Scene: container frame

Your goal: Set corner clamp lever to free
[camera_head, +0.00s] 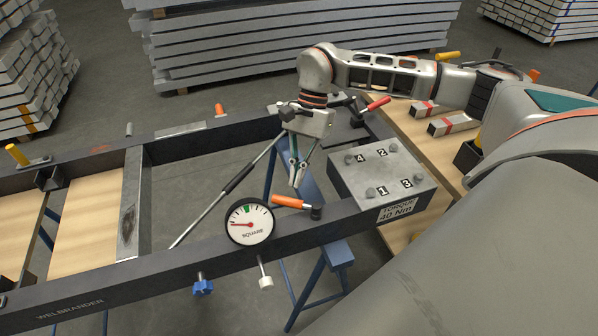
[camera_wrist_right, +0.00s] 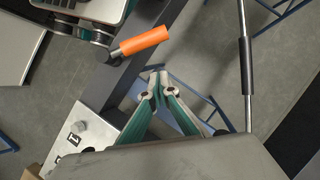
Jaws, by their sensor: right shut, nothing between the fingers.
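An orange-handled lever (camera_head: 290,201) on a dark pivot sits on the front rail of the dark steel frame (camera_head: 95,283), beside the torque block. Its handle points left, towards the gauge. A red-handled lever (camera_head: 375,103) sits at the back right corner. I cannot tell from markings which is the corner clamp lever. My right gripper (camera_head: 296,183) is shut and empty, pointing down inside the frame just behind the orange handle. In the wrist view its closed tips (camera_wrist_right: 158,75) are apart from the orange handle (camera_wrist_right: 145,41). My left gripper is not in view.
A round SQUARE gauge (camera_head: 249,222) stands on the front rail, its needle left in the red zone. A grey bolted block (camera_head: 382,180) marked 40 Nm fills the right corner. A slanted rod (camera_head: 228,190) crosses the opening. Blue trestles (camera_head: 325,275) stand below.

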